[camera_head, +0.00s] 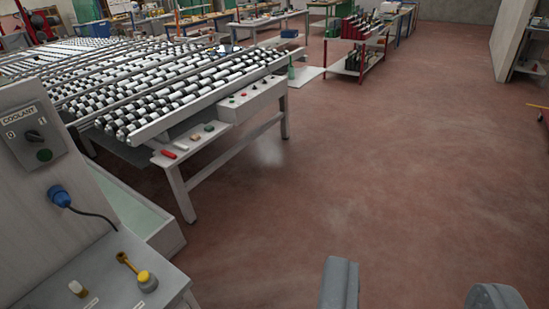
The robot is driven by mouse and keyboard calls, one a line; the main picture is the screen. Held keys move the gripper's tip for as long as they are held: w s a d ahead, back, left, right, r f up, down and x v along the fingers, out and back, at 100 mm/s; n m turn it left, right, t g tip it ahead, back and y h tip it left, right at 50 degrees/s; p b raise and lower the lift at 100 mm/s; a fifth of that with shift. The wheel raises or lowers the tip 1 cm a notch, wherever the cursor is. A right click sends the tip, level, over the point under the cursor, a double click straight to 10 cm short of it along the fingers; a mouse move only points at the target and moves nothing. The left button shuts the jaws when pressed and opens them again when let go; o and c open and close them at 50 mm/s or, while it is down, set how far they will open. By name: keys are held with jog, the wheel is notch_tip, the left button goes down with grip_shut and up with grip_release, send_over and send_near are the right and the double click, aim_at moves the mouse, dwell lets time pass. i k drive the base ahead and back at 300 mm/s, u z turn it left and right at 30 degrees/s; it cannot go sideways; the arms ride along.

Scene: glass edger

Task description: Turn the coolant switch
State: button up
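The coolant switch (34,136) is a small dark knob on a grey box at the left edge, under a label reading COOLANT. Marks like 0 and 1 stand to its left and upper right. Which mark the knob points to is too small to tell. A dark green round button (44,155) sits just below the knob. My gripper (418,290) shows at the bottom right as two grey fingers set wide apart. It is open, with only floor visible between the fingers, and is far to the right of the switch, not touching it.
Below the switch, a blue plug (60,197) with a dark cable is on the panel. A grey ledge (85,265) holds a yellow-capped item and other fittings. A roller table (190,85) stands behind. The reddish floor (370,160) is clear at centre and right.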

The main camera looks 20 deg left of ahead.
aim_at(32, 136)
jog(key=u, duration=0.55)
jog(key=i, duration=0.9)
jog(key=u, duration=1)
jog(key=i, duration=0.55)
jog(key=u, duration=0.15)
jog(key=k, duration=0.95)
jog(key=u, duration=0.15)
jog(key=i, duration=0.95)
jog(key=z, duration=0.05)
